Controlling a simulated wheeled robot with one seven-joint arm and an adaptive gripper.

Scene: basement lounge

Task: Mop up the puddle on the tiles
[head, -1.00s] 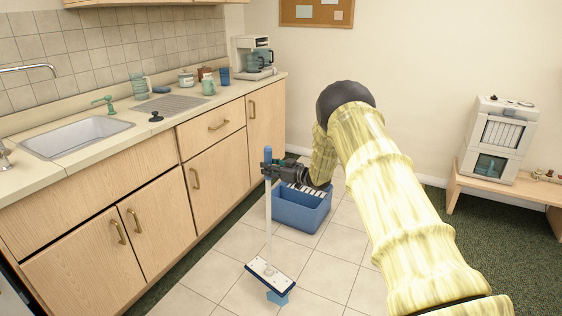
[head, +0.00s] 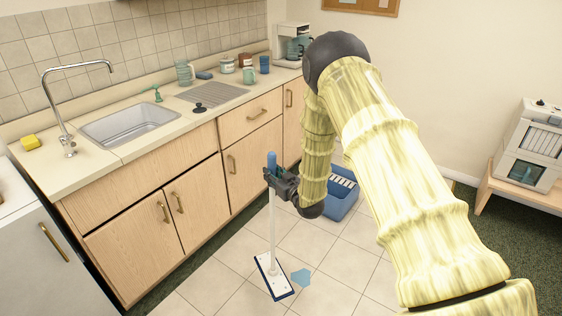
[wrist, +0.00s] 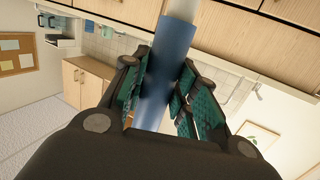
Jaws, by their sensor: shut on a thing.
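The mop has a white pole (head: 271,222), a blue grip at its top and a flat white head (head: 276,277) with a dark blue edge. My gripper (head: 271,174) is shut on the blue grip, which also shows between the fingers in the wrist view (wrist: 163,75). The pole is nearly upright and the mop head is at the floor tiles. I cannot tell if the head touches them.
A blue bucket (head: 342,204) with a white wringer stands on the tiles behind my arm. Wooden cabinets (head: 150,230) with a sink line the left side. A low bench (head: 525,203) with a white appliance stands at right. Tiles around the puddle look open.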

